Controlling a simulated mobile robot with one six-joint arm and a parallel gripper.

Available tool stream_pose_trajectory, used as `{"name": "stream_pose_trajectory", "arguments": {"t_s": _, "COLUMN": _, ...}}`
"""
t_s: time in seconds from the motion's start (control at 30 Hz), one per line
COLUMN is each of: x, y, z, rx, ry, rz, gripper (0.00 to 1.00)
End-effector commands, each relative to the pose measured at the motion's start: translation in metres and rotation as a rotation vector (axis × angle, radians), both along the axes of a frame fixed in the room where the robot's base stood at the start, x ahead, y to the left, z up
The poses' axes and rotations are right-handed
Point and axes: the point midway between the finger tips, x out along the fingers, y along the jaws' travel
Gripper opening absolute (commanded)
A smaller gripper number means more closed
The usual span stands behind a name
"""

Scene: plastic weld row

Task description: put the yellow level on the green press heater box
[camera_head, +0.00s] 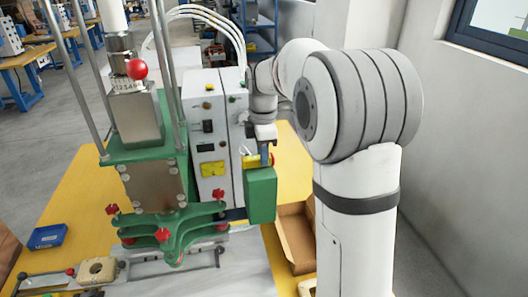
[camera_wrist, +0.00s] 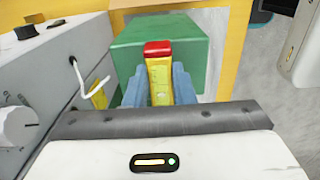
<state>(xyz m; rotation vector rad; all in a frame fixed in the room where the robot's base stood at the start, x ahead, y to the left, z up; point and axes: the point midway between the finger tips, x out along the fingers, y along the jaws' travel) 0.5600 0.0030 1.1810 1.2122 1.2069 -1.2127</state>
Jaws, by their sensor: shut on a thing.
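My gripper (camera_head: 264,155) is shut on the yellow level, just over the green press heater box (camera_head: 262,196). In the wrist view, the blue-grey fingers (camera_wrist: 160,84) close on both sides of the yellow level (camera_wrist: 161,82). The level has a red end that points toward the green box (camera_wrist: 160,40). In the head view, a bit of yellow level (camera_head: 250,161) shows beside the fingers, close to the top of the box. I cannot tell whether the level touches the box.
A white control cabinet (camera_head: 203,130) stands just left of the gripper. The green press (camera_head: 150,150) with red knobs is further left. An open cardboard box (camera_head: 296,240) lies right of the green box, on the yellow table (camera_head: 75,195). A blue tray (camera_head: 47,236) is far left.

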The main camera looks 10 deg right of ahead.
Motion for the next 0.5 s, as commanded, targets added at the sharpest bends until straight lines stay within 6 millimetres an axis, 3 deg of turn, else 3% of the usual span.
{"name": "stream_pose_trajectory", "arguments": {"t_s": 0.23, "x": 0.0, "y": 0.0005, "z": -0.0037, "rx": 0.0, "ry": 0.0, "rz": 0.001, "gripper": 0.0}}
{"name": "stream_pose_trajectory", "arguments": {"t_s": 0.27, "x": 0.0, "y": 0.0006, "z": -0.003, "rx": 0.0, "ry": 0.0, "rz": 0.001, "gripper": 0.24}}
{"name": "stream_pose_trajectory", "arguments": {"t_s": 0.5, "x": 0.0, "y": 0.0009, "z": -0.0024, "rx": 0.0, "ry": 0.0, "rz": 0.002, "gripper": 0.44}}
